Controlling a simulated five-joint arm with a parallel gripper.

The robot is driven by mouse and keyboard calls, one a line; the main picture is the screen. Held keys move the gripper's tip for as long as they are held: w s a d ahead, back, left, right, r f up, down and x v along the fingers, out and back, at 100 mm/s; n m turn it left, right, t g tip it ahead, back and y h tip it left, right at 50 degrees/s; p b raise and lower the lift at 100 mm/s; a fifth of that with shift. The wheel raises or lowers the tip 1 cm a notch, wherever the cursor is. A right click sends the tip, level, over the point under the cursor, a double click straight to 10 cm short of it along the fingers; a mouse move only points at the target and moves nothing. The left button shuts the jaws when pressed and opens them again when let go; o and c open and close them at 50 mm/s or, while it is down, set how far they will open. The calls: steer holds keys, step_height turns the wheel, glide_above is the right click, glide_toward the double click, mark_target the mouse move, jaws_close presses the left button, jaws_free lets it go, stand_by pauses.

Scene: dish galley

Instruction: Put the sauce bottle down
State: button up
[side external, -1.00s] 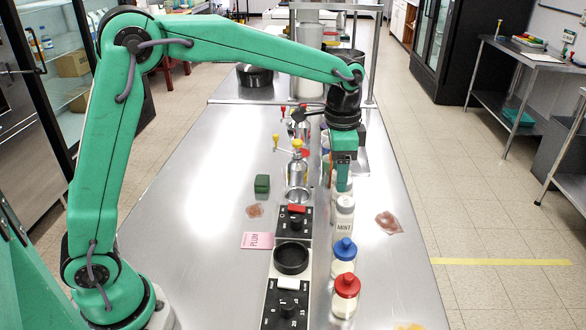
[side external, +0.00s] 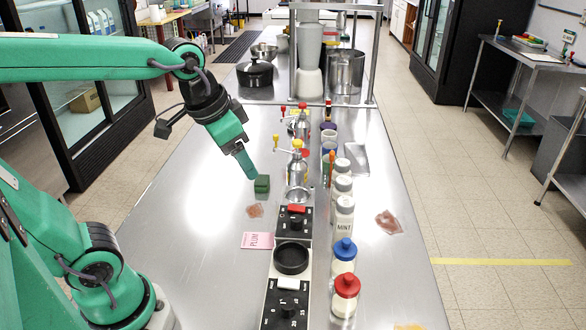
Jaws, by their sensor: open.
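Several bottles stand upright in a row to the right of the black dial units. They include a white-capped bottle labelled MINT (side external: 344,218), a white-capped bottle (side external: 342,188) behind it, a blue-capped bottle (side external: 344,258) and a red-capped bottle (side external: 346,296). I cannot tell which one is the sauce bottle. My gripper (side external: 250,176) is open, left of the row and apart from every bottle. It points down beside a small dark green block (side external: 262,184); whether it touches the block is unclear. No bottle shows in the jaws.
A pink PLUM card (side external: 257,240) and a black round dish (side external: 291,258) are nearer. The steel counter (side external: 190,220) on the left is mostly clear.

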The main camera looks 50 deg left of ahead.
steer(key=s+a+f+n+t, duration=0.1)
steer(key=s+f+n, duration=0.1)
steer(key=s, duration=0.4)
steer(key=shift+a, duration=0.2)
steer(key=shift+f, duration=0.1)
stand_by(0.8)
